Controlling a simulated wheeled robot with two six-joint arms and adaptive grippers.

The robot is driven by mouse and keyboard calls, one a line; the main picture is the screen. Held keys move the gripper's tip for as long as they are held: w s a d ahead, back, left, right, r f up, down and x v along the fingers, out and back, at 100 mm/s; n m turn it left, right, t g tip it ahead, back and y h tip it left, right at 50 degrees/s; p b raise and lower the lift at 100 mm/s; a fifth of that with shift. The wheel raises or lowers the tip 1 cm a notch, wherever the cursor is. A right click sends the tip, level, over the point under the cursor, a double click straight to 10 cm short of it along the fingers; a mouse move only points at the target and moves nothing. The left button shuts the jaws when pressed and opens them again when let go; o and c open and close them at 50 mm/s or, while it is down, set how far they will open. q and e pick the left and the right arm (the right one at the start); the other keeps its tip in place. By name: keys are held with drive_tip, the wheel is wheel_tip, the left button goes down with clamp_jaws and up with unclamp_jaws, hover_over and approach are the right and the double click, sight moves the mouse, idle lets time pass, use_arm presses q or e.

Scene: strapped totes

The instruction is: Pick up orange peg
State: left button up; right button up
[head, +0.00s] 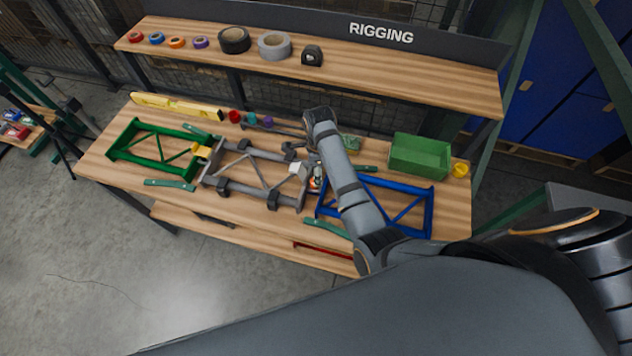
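A small orange-red piece (315,184), which may be the orange peg, shows at the gap between the grey frame and the blue frame. My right arm partly hides it, and its shape is too small to make out. My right gripper (316,173) points down just above this piece, largely hidden by my own forearm. I cannot tell whether its fingers are open or closed on the piece. My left gripper is not in view.
The bench holds a green frame (152,134), grey frame (258,165), blue frame (418,190), green bin (420,155), yellow level (178,104) and small coloured pieces, including a red one (235,116). A shelf (400,73) with tape rolls stands behind. The bench's front-left is fairly clear.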

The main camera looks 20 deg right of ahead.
drive_tip(key=f, duration=0.2)
drive_tip(key=a+f+p, duration=0.1)
drive_tip(key=f, duration=0.1)
drive_tip(key=shift+w+a+f, duration=0.1)
drive_tip(key=shift+w+f, duration=0.05)
drive_tip(key=shift+f, duration=0.1)
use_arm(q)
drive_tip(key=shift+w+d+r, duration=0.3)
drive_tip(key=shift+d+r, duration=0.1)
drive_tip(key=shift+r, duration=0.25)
use_arm(e)
drive_tip(key=shift+f, duration=0.25)
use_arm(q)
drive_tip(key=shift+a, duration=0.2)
use_arm(e)
clamp_jaws()
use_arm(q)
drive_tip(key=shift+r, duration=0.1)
use_arm(e)
drive_tip(key=shift+r, duration=0.15)
